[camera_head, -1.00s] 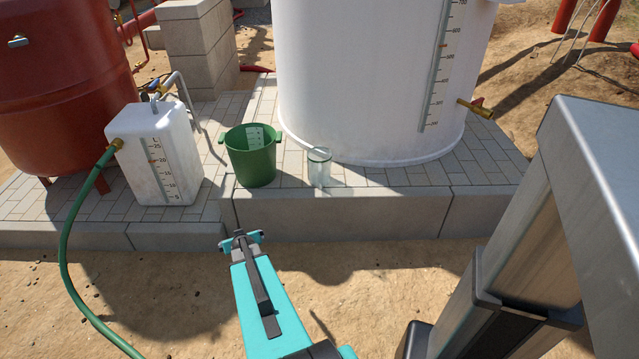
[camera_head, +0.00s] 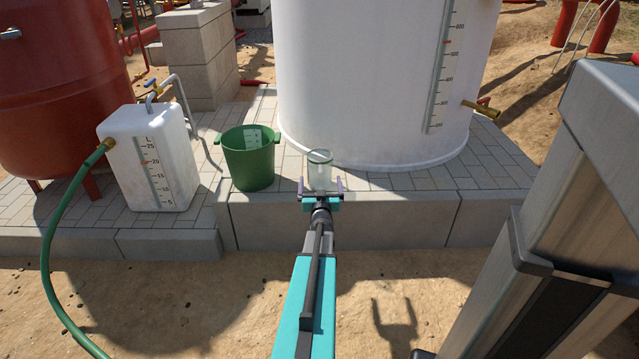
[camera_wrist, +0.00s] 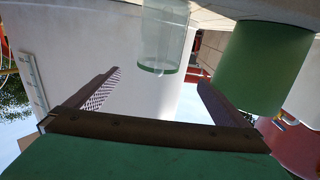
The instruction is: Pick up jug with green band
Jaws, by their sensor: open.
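The clear jug (camera_head: 319,167) stands upright on the paved ledge, in front of the big white tank. In the wrist view, which is upside down, the jug (camera_wrist: 165,35) shows a green band near one end. My gripper (camera_head: 320,187) is open and empty, just in front of the jug and roughly in line with it in the head view. In the wrist view my gripper (camera_wrist: 160,80) has its two fingers spread, with the jug beyond their tips and nothing between them. The exact gap to the jug is hard to tell.
A green bucket (camera_head: 248,162) stands close left of the jug. The white tank (camera_head: 375,90) rises behind it. A white container (camera_head: 150,160) with a green hose (camera_head: 58,210) is farther left. The paved ledge (camera_head: 400,180) right of the jug is clear.

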